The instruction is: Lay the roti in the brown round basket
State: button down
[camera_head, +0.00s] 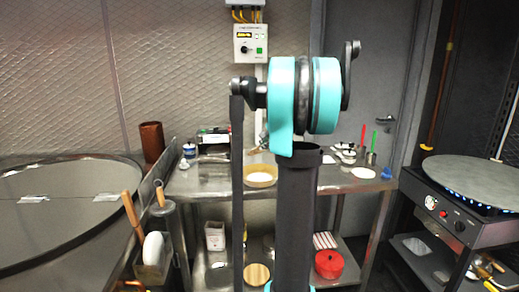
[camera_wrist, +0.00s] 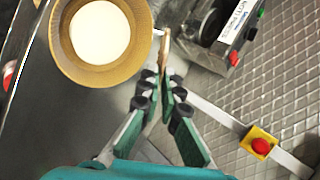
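A brown round basket (camera_wrist: 62,57) with a pale, flat, round area inside shows at the upper left of the wrist view. In the head view the basket (camera_head: 260,184) stands on the steel table behind my arm. My gripper (camera_wrist: 161,76) is to the right of the basket in the wrist view, its fingertips close together. A thin tan piece, seen edge-on, sits between the fingertips; it looks like the roti (camera_wrist: 166,48). Its face is hidden. In the head view my arm hides most of the gripper.
The steel table (camera_head: 210,184) holds a dark boxy device (camera_head: 213,136) at the back and small bowls at the right. A round griddle (camera_head: 475,180) with blue flames stands at the right. A large round steel surface (camera_head: 60,205) fills the left.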

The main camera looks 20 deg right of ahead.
jog(key=shift+s+a+f, duration=0.1)
jog(key=shift+f, duration=2.15)
jog(key=shift+s+a+f, duration=0.1)
jog(key=shift+f, duration=2.1)
jog(key=c, duration=2.2)
grip_release()
jog(key=o, duration=0.6)
jog(key=shift+c, duration=0.2)
jog(key=shift+r, duration=0.1)
jog(key=v, duration=0.7)
jog(key=shift+r, duration=0.15)
